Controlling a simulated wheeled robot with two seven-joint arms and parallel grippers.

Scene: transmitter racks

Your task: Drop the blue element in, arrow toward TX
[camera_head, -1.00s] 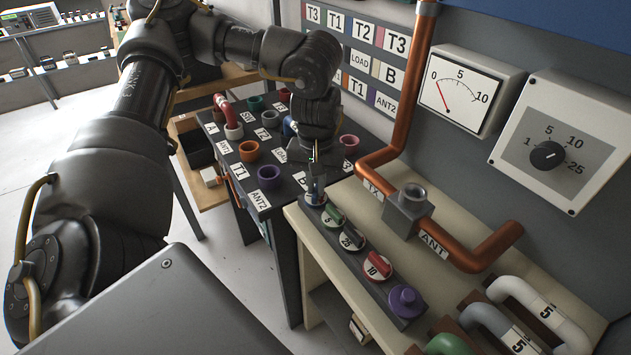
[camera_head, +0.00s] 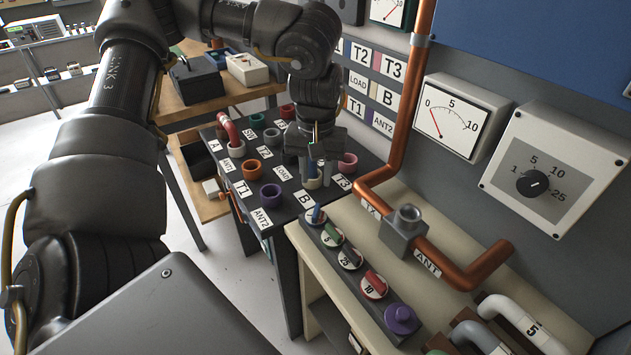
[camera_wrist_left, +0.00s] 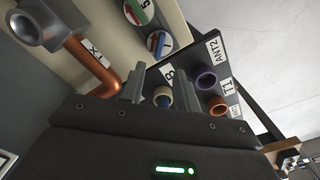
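The blue element (camera_head: 315,214) is a round disc with a blue handle, seated at the far left end of the dark element holder on the cream bench. In the left wrist view its face (camera_wrist_left: 158,43) shows blue and some red. The metal socket block (camera_head: 404,229) sits in the copper pipe between the TX label (camera_head: 370,208) and the ANT label (camera_head: 428,263); its round top opening is empty. My left gripper (camera_head: 319,178) is open, pointing down beyond the blue element, over a cream ring (camera_wrist_left: 162,97) near label B. Nothing shows between its fingers. My right gripper is not in view.
Green, dark, red (camera_head: 374,285) and purple (camera_head: 401,319) elements share the holder. The dark patch table (camera_head: 250,217) with several coloured sockets stands behind left. A meter box (camera_head: 457,117) and a dial box (camera_head: 550,163) hang on the wall. The cream bench top is clear around the socket block.

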